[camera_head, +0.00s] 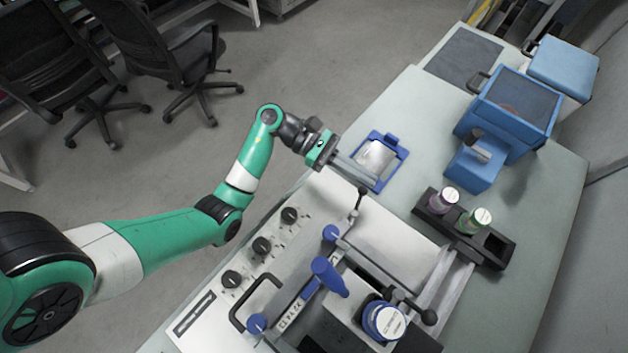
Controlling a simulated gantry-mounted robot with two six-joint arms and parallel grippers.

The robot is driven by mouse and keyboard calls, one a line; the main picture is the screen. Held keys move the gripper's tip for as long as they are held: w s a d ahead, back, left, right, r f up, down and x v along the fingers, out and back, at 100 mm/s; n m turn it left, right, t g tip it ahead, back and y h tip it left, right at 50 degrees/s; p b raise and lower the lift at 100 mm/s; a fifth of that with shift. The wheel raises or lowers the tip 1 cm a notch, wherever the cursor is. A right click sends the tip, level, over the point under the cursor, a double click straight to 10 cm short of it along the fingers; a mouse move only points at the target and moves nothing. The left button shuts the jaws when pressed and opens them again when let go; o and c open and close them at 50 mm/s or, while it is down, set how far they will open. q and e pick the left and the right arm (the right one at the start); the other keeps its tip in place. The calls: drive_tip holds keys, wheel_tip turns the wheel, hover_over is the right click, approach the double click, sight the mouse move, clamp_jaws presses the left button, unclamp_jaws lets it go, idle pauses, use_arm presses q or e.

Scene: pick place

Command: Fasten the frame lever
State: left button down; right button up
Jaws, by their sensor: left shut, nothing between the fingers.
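A white machine (375,228) stands on the table at the lower middle. A thin lever with a black ball knob (362,191) rises from its far end. A second black ball knob (428,317) is at its near right; I cannot tell which of these is the frame lever. My left gripper (372,182) reaches in from the left, with its fingers shut and empty. Its fingertips appear just above the far ball knob in the picture; I cannot tell whether they touch it. My right gripper is not in view.
A blue-framed tray (399,152) lies just beyond my left gripper. A black rack (494,248) with purple and green-labelled jars stands right of the machine. Blue boxes (508,112) stand at the far right. A blue upright handle (330,277) and a blue-rimmed pot (384,321) are on the machine.

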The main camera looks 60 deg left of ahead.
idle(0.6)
use_arm(q)
drive_tip(key=p+v, duration=0.1)
drive_tip(key=v, duration=1)
drive_tip(key=shift+s+a, duration=0.2)
drive_tip(key=shift+a, duration=0.05)
